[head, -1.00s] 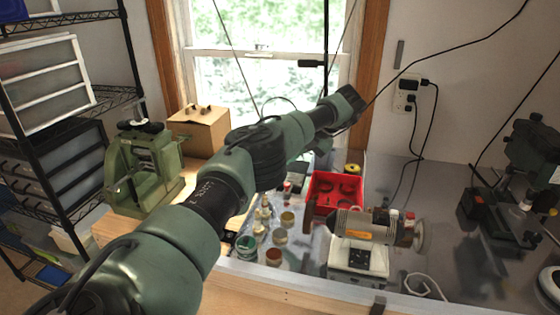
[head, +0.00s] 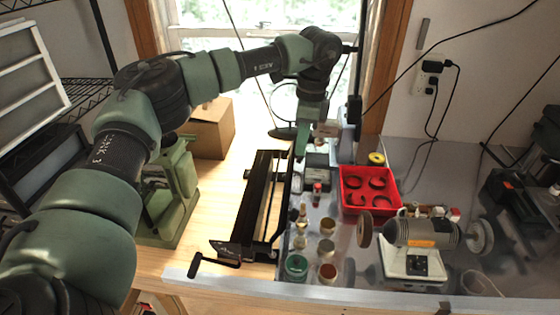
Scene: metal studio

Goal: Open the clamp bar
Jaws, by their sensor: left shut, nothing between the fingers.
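A long black bending tool (head: 256,205) lies lengthwise on the wooden bench in the head view, with a crank-like black handle (head: 207,264) at its near end. A dark bar runs along its right side; I cannot tell for sure whether this is the clamp bar or whether it is raised. My left arm reaches over from the left, and my left gripper (head: 300,147) points down near the far right end of the tool. It is shut and empty. I cannot tell whether it touches the tool. My right gripper is not in view.
A red tray (head: 346,206) and a bench grinder (head: 424,234) stand to the right. Several small jars (head: 327,248) stand close to the tool's right side. A green machine (head: 172,200) and a cardboard box (head: 208,128) stand to its left. Bare wood lies between.

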